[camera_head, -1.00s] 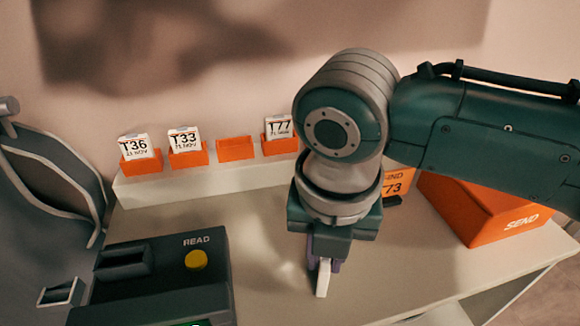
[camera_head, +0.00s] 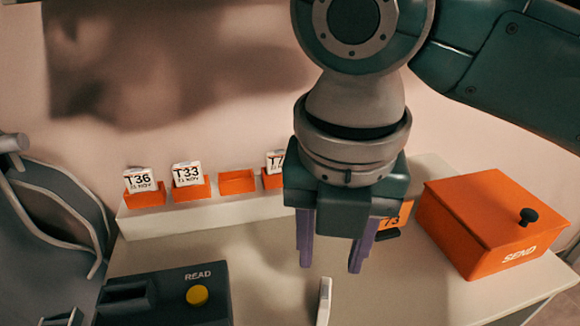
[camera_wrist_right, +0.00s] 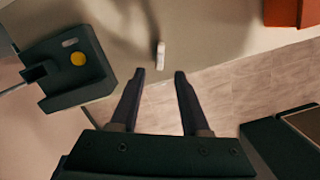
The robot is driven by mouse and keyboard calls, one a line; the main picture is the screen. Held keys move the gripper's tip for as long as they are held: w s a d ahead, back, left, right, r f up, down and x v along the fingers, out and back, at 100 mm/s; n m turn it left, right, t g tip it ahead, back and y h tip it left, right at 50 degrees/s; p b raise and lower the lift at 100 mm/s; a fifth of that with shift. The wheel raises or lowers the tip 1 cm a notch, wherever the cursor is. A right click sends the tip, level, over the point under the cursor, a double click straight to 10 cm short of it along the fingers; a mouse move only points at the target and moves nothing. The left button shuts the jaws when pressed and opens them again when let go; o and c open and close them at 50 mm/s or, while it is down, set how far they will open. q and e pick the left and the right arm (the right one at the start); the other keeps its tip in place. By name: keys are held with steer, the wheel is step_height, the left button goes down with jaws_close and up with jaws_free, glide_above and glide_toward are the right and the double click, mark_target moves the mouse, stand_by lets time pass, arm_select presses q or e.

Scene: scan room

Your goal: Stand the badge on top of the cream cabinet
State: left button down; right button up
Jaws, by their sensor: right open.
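The badge (camera_head: 324,300) is a thin white piece standing upright, seen nearly edge-on, on the pale cream top of the cabinet (camera_head: 270,290). Its lower end is cut off by the bottom of the head view. It also shows in the right wrist view (camera_wrist_right: 161,55), standing near the cabinet's edge. My right gripper (camera_head: 330,268) is open and empty, its two purple fingers spread above the badge and apart from it. My left gripper is out of view.
A dark reader (camera_head: 165,295) with a yellow button stands at left. Behind, several orange holders (camera_head: 237,181) sit on a white ledge, one empty, others holding white badges such as T36 (camera_head: 140,179). An orange SEND box (camera_head: 490,225) with a black knob stands at right.

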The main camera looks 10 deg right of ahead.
steer(key=s+a+f+m+t+y, duration=0.1)
steer(key=s+a+m+y, duration=0.45)
steer(key=m, duration=0.75)
steer(key=s+d+f+m+h, duration=0.1)
steer(key=s+d+m+h, duration=0.1)
steer(key=s+d+m, duration=0.3)
steer(key=s+d+f+m+t+h, duration=0.1)
steer(key=s+d+m+h, duration=0.1)
steer(key=s+d+m, duration=0.3)
steer(key=d+m, duration=0.4)
steer(key=m, duration=0.2)
steer(key=shift+d+f+m+h, duration=0.25)
steer(key=shift+d+m+h, duration=0.1)
steer(key=shift+m, duration=0.05)
